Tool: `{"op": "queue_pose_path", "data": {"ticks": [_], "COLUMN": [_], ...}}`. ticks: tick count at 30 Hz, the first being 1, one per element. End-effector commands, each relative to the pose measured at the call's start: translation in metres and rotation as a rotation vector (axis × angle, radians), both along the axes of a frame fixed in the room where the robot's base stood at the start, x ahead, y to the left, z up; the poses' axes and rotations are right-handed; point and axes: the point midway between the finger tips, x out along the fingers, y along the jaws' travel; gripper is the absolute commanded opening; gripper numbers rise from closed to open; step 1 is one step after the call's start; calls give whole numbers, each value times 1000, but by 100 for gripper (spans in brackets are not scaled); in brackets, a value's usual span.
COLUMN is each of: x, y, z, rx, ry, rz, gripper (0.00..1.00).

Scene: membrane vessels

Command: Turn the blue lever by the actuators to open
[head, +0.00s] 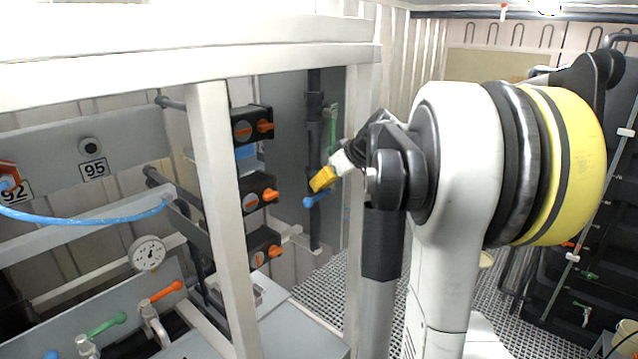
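The blue lever (316,200) is by the dark vertical pipe, to the right of the actuators. It points to the left and slightly down, and its right part runs behind or below my gripper. The actuators are black boxes with orange indicators, stacked as an upper (252,125), a middle (259,194) and a lower one (265,248). My gripper (322,180), with a yellow end, is just above the blue lever in the picture. I cannot tell whether it touches the lever. Its fingers are too small and turned away to show whether they are open.
A green handle (333,128) is on the pipe above my gripper. White frame posts (221,220) stand left of the actuators and close behind my arm. Orange (167,291) and green (108,325) levers and a gauge (148,253) are at lower left. Grated floor (318,292) shows below.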

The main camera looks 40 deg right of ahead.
Motion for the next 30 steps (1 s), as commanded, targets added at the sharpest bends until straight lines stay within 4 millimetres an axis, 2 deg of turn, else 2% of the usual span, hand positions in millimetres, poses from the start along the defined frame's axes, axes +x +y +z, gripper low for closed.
{"op": "queue_pose_path", "data": {"ticks": [5,30], "x": [0,-1], "y": [0,3], "z": [-7,-13], "rx": [0,-85], "ry": [0,-7], "rz": [0,0], "gripper": [0,0]}}
